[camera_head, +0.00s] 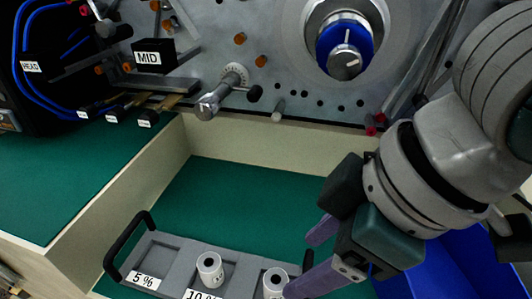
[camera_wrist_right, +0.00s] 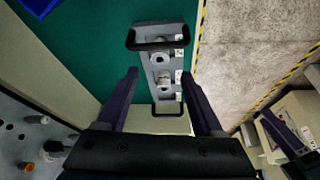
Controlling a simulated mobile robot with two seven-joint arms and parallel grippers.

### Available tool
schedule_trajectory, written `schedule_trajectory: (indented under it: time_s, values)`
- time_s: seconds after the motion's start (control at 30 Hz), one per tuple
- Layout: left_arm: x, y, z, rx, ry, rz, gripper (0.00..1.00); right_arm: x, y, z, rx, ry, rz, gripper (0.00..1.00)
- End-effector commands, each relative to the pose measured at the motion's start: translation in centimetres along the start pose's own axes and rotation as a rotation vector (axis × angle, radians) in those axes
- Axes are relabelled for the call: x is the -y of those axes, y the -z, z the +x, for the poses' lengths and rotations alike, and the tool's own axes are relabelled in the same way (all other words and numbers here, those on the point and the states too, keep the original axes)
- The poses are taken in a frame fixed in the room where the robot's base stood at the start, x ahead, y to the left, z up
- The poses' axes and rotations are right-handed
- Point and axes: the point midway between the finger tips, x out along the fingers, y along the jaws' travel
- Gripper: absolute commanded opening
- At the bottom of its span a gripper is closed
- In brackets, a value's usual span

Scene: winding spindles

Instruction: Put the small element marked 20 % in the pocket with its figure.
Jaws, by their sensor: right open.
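A grey tray (camera_head: 180,252) with pockets stands on the green floor of the recess. Labels reading 5 % (camera_head: 143,281) and 10 % (camera_head: 203,295) show on its front edge. One white ring-shaped element (camera_head: 210,268) is at the 10 % pocket. Another white element (camera_head: 274,281) is further right, close to my right gripper (camera_head: 298,266). I cannot read a figure on either element. My right gripper is open and empty; in the right wrist view its fingers (camera_wrist_right: 160,73) lie either side of the tray (camera_wrist_right: 158,30) in the picture. My left gripper is not in view.
The tray has black handles at its ends (camera_head: 128,243). Pale walls (camera_head: 250,140) border the recess. Behind is a metal panel with a blue knob (camera_head: 345,45) and a MID block (camera_head: 154,55). A blue bin (camera_head: 450,265) lies at the right. Green floor behind the tray is clear.

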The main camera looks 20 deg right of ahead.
Motion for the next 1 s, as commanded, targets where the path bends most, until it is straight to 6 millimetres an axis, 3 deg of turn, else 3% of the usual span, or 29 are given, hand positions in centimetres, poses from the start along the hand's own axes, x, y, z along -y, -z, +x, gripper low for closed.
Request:
schedule_trajectory:
  time_s: [0.2, 0.37, 0.53, 0.63, 0.83, 0.9, 1.0]
  values:
    - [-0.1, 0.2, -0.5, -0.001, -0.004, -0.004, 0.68, 0.1, 0.1, -2.6, -0.002, 0.001, 0.000, 0.68]
    - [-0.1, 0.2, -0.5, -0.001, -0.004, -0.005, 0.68, 2.3, 1.3, -2.5, -0.066, 0.023, 0.004, 0.68]
    - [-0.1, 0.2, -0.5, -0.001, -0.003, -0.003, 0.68, 4.0, 1.8, -2.4, -0.159, -0.012, 0.145, 0.68]
    - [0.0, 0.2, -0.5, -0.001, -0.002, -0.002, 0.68, 3.2, -0.8, -2.4, -0.132, -0.079, 0.290, 0.68]
    - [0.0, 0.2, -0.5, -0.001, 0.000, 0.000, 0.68, 2.1, -8.5, -2.7, 0.031, -0.206, 0.518, 0.68]
    - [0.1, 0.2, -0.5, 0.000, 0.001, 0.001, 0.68, 2.1, -10.2, -2.9, 0.071, -0.228, 0.554, 0.68]
    - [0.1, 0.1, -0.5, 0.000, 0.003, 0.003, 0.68, 2.0, -11.2, -3.1, 0.095, -0.243, 0.571, 0.68]
